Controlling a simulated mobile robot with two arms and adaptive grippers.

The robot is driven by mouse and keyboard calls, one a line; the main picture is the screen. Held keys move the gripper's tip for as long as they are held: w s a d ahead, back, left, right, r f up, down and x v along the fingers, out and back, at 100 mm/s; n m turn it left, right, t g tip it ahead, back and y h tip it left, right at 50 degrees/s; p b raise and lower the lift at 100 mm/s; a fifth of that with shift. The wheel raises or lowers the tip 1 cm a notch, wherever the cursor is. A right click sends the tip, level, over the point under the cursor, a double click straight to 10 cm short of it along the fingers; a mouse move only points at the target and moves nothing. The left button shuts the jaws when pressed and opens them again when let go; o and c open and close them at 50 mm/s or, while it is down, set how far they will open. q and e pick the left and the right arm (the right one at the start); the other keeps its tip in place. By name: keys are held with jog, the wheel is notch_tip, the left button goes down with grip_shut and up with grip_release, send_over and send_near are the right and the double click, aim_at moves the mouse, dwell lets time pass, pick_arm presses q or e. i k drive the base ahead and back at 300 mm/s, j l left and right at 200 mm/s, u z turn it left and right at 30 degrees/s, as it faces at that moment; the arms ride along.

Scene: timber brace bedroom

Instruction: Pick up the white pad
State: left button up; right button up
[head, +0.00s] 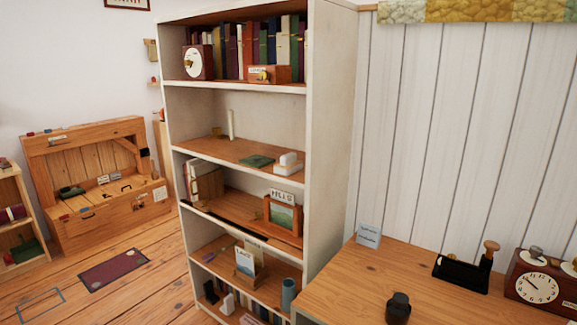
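A small white block-like thing (288,163), which may be the white pad, sits near the right front of the bookcase's second shelf from the top. It looks like two stacked or stepped white pieces, too small to make out well. A dark green flat thing (257,161) lies just left of it, apart from it. A pale bluish-white card (368,236) with small writing stands at the desk's back left corner; I cannot tell whether that is the pad instead. Neither of my grippers is in view.
The white-sided bookcase (330,130) stands beside a wooden desk (350,285). Open floor (140,295) with a dark mat (114,270) lies to the left.

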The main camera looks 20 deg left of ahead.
aim_at(290, 164)
jog(key=i+j, duration=0.15)
jog(key=j, duration=0.15)
jog(key=i+j, duration=0.2)
jog(key=j, duration=0.15)
jog(key=i+j+z, duration=0.1)
jog(key=j, duration=0.2)
jog(key=i+j, duration=0.25)
